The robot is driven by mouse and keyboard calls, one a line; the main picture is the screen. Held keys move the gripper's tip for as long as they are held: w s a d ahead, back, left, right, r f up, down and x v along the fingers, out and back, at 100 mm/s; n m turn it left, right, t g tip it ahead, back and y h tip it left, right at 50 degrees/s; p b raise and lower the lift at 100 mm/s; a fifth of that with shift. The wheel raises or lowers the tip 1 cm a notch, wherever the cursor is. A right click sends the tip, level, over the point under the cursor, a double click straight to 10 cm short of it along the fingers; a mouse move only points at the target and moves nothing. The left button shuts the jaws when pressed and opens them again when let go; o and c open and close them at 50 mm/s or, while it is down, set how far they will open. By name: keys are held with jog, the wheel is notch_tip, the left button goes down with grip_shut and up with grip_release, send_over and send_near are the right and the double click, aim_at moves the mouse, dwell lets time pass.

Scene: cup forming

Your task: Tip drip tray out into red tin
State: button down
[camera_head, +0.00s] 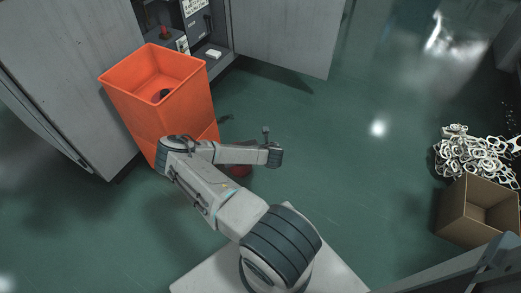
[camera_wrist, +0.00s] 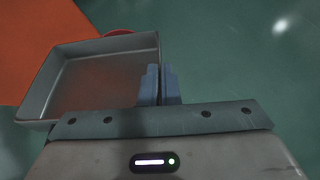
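The drip tray (camera_wrist: 50,85) is a shallow grey rectangular pan. In the wrist view it lies to the left of my fingers, its inside facing the camera with a dull reddish-brown sheen. My gripper (camera_wrist: 160,85) has its two blue-grey fingers close together on the tray's right wall, shut on it. Whether liquid is in the tray I cannot tell. The red tin (camera_wrist: 118,33) shows only as a red rim beyond the tray's far wall. In the head view the red tin (camera_head: 239,171) is on the floor, mostly hidden beneath my arm and the tray.
A tall orange bin (camera_head: 185,105) stands left of my arm, close to the tray. Behind it is an open grey cabinet (camera_head: 285,35). A cardboard box (camera_head: 455,210) and a heap of white rings (camera_head: 470,155) lie at right. The green floor between is clear.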

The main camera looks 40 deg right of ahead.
jog(key=shift+s+a+f+t+h+b, duration=0.1)
jog(key=shift+s+f+t+h+b, duration=0.25)
jog(key=shift+t+b, duration=0.9)
jog(key=shift+s+a+f+t+h+b, duration=0.15)
jog(key=shift+f+t+h+b, duration=0.2)
jog(key=shift+b, duration=1.75)
jog(key=shift+t+b, duration=0.4)
jog(key=shift+b, duration=0.15)
jog(key=shift+s+r, duration=0.1)
jog(key=shift+r, duration=0.05)
jog(key=shift+s, duration=0.1)
